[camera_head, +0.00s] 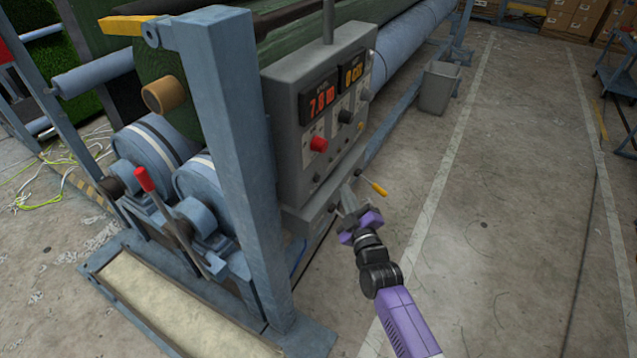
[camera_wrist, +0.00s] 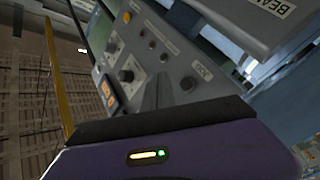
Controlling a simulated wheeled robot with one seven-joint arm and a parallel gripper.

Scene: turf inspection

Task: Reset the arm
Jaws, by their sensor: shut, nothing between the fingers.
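My gripper (camera_head: 347,203) is shut and empty. In the head view it is at the end of my purple and black arm, in front of the lower right part of the grey control box (camera_head: 290,150). I cannot tell whether the fingertips touch the box. The box carries lit displays, a red knob (camera_head: 318,144) and a black knob (camera_head: 345,116). A yellow-handled tool or lever (camera_head: 378,188) sticks out just beyond my gripper. In the wrist view the control panel (camera_wrist: 150,55) with its knobs fills the middle, tilted and close, above my purple gripper body.
The blue steel frame (camera_head: 235,150) and rollers (camera_head: 150,155) stand left of the box. A red-handled lever (camera_head: 145,180) is on the rollers' near side. A grey bin (camera_head: 438,88) stands behind on the right. The concrete floor (camera_head: 500,220) to the right is clear.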

